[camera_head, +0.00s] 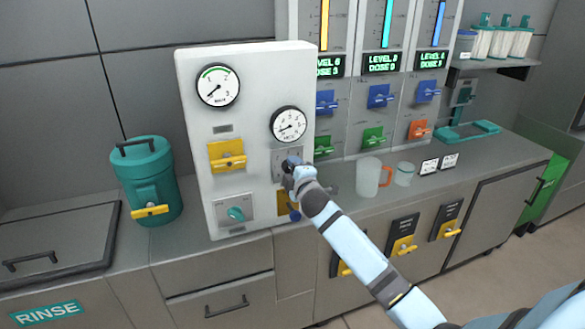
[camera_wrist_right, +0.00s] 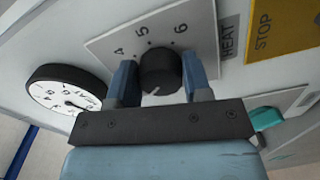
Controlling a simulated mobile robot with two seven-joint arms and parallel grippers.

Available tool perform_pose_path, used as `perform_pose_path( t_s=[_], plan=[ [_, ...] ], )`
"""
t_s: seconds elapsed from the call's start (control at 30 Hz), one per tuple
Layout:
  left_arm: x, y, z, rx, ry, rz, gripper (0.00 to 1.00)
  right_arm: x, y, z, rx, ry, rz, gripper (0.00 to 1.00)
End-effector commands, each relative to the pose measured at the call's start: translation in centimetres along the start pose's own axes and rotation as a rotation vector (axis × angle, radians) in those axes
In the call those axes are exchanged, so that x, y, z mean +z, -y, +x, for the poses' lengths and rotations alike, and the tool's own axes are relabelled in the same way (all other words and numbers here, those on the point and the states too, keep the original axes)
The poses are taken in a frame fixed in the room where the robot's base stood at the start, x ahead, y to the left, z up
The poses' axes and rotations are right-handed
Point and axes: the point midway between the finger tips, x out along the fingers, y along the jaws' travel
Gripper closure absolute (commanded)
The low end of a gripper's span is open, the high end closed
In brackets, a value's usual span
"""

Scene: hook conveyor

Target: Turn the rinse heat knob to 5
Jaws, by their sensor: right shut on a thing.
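The heat knob (camera_wrist_right: 160,68) is black and round, on a grey plate printed 4, 5 and 6 with a HEAT label (camera_wrist_right: 229,40). In the right wrist view, a small white mark on the knob's lower edge points away from these numbers. My right gripper (camera_wrist_right: 160,76) has one blue finger on each side of the knob and is shut on it. In the head view, my right gripper (camera_head: 292,168) is against the white panel (camera_head: 191,115) and hides the knob. My left gripper is not in view.
A gauge (camera_head: 288,123) is just above the knob and a yellow plate (camera_wrist_right: 285,30) marked STOP is below it. A yellow lever (camera_head: 228,155) and a teal knob (camera_head: 235,213) are left on the panel. A pitcher (camera_head: 369,177) stands on the counter to the right.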

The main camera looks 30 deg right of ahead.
Motion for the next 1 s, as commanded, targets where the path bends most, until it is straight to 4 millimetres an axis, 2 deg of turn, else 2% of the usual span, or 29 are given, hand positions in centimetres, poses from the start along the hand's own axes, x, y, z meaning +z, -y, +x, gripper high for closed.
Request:
perform_pose_path(
  t_s=[1.0],
  plan=[
    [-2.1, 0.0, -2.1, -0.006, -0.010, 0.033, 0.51, -0.3, 0.2, 0.0, -0.002, 0.002, 0.970, 0.78]
  ],
)
